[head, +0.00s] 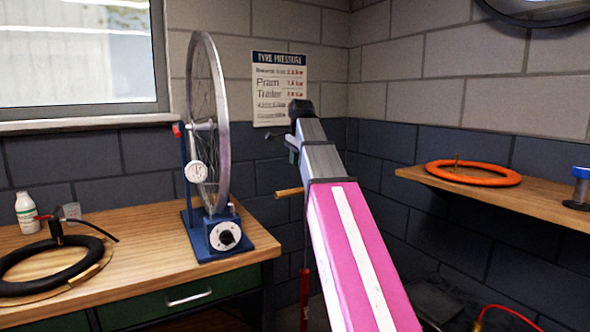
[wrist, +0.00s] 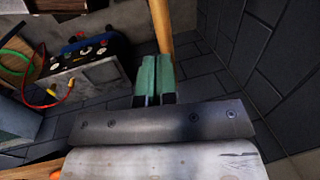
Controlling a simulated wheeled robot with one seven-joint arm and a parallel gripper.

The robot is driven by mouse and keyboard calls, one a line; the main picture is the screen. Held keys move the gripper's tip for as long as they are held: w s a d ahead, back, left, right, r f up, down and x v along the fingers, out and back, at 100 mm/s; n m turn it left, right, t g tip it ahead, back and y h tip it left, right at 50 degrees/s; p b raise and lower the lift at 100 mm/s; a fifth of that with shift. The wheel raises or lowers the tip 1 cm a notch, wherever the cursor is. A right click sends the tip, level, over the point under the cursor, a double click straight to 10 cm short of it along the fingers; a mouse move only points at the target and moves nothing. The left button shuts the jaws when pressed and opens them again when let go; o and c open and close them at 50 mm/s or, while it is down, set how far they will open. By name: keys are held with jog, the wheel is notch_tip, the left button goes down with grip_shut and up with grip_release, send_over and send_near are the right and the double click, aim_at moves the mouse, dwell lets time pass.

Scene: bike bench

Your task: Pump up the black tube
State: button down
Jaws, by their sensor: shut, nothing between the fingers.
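The black tube (head: 20,257) lies on the wooden bench at the left in the head view. A black fitting with a red lever (head: 56,230) stands at its far side, and a short run of black hose leads right from it. A wooden handle (head: 289,192) shows left of my arm, above a red upright pump body (head: 304,290); my arm partly hides both. My gripper (head: 292,148) is above the handle in the head view. In the wrist view its green fingers (wrist: 155,66) are shut and empty, with the handle (wrist: 160,25) just past their tips; I cannot tell if they touch.
A wheel stand (head: 222,235) with a wheel (head: 206,120) is on the bench, near a white bottle (head: 27,212). An orange tube (head: 472,173) lies on the right shelf (head: 530,195).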

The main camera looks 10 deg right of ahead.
send_near(293, 190)
jog(key=f, duration=0.2)
jog(key=w+f, duration=0.1)
jog(key=f, duration=0.1)
jog(key=w+f, duration=0.1)
jog(key=f, duration=0.2)
jog(key=shift+a, duration=0.3)
dwell(0.4)
jog(key=shift+s+f, duration=0.1)
notch_tip(293, 190, down, 31)
dwell(0.6)
jog(key=shift+s, duration=0.1)
